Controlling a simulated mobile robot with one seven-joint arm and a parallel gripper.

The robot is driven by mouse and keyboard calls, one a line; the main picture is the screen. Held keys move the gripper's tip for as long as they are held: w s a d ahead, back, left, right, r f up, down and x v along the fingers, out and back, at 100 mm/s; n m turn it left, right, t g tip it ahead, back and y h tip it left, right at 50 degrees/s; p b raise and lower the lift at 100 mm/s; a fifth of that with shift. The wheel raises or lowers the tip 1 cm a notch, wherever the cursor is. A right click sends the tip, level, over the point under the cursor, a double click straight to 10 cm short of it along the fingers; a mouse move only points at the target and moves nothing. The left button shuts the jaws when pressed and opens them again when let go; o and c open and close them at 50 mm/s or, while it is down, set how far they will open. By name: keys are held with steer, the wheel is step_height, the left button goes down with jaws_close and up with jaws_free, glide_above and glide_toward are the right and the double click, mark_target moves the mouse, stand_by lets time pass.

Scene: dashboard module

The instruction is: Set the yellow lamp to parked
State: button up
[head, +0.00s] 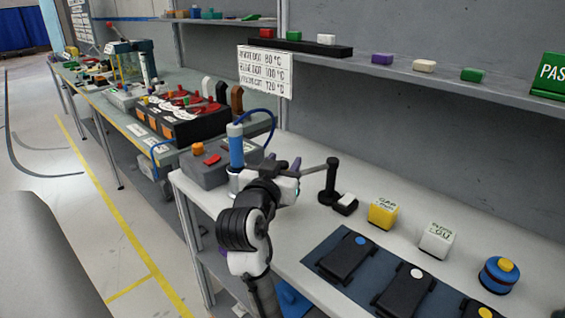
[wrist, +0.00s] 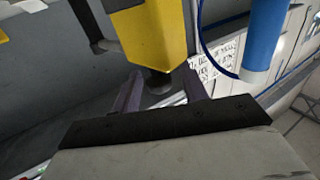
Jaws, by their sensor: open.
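My gripper (wrist: 162,76) is open, its two fingers pointing at a yellow body with a black lower end (wrist: 150,38), which looks like the yellow lamp. The black end shows between the fingertips; I cannot tell whether they touch it. In the head view my gripper (head: 294,186) is over the near bench, and no lamp is clearly visible there; my arm may hide it. A black post with a side arm (head: 329,182) stands just right of my gripper. A dark bracket (wrist: 88,20) shows left of the yellow body in the wrist view.
A blue cylinder (head: 235,146) with a cable stands left of my gripper, beside a grey box (head: 212,170) with buttons. A yellow block (head: 383,212), a white block (head: 436,239) and a blue round piece (head: 499,274) stand to the right. Black fixtures lie on a dark mat (head: 323,245).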

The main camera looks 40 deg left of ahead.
jaws_close()
steer(key=shift+a, duration=0.1)
stand_by(0.3)
steer(key=w+a+m+t+h+b, duration=0.1)
steer(key=w+a+m+h, duration=0.3)
steer(key=h, duration=0.5)
steer(key=shift+w+a+m, duration=0.15)
steer(key=shift+a+m, duration=0.55)
steer(key=shift+m, duration=0.3)
